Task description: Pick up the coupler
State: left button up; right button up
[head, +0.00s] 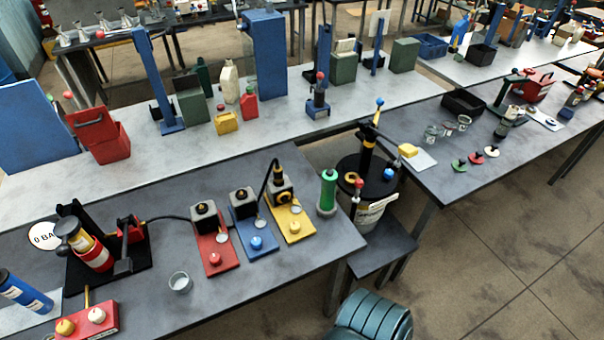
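I cannot tell for sure which thing is the coupler. Red (217,262), blue (262,247) and yellow (301,229) plates lie in a row on the near dark table, each with a grey block, a gauge and a knob. A black hose (269,179) arches beside the block on the yellow plate. Small green, red and white knobbed pieces (475,158) lie on the right table, beside a yellow block (408,150) on a pale plate. Neither of my grippers is in view.
A black-topped drum (374,190) with a pump stands on a low dark stand between the tables. A green cylinder (327,192) stands near the table corner. A glass (180,282) and red switch box (88,321) are at front left. A teal ribbed object (371,316) is below.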

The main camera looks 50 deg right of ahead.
aim_at(277, 170)
jog(key=z, duration=1.6)
jog(key=i+l+z, duration=0.2)
jog(key=l, duration=0.2)
jog(key=i+l+z, duration=0.45)
jog(key=l, duration=0.25)
jog(key=k, duration=0.05)
